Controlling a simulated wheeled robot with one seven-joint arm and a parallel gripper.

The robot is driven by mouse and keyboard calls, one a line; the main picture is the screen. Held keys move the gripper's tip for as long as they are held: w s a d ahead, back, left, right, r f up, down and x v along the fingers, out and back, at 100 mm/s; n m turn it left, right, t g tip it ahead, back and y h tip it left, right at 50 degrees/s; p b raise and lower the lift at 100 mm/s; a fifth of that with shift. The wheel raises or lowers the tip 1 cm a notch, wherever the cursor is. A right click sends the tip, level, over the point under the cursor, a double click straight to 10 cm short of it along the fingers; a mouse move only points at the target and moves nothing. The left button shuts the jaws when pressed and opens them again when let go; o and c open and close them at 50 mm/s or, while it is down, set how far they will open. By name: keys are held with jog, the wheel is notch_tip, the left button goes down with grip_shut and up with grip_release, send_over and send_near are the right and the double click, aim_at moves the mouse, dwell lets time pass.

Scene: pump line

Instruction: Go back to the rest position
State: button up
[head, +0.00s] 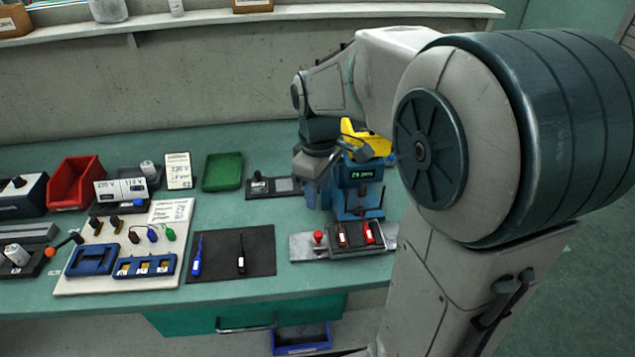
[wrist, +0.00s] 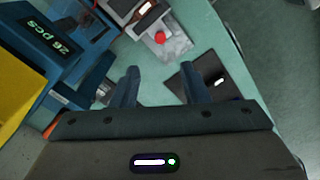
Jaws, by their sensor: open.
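My gripper (wrist: 160,88) is open in the wrist view, with nothing between its two dark blue fingers. Below them the green bench top shows. In the head view my gripper (head: 312,190) hangs at the left side of the blue machine with the display (head: 362,175), above the bench. It is partly blurred into the machine there, and I cannot tell whether it touches it. My arm comes down from the right and bends over the bench.
The red push button (head: 318,237) and a block with red parts (head: 360,236) stand before the machine. A black mat (head: 222,268) with two screwdrivers lies to the left.

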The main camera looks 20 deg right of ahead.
jog(key=shift+r, duration=0.55)
jog(key=shift+s, duration=0.1)
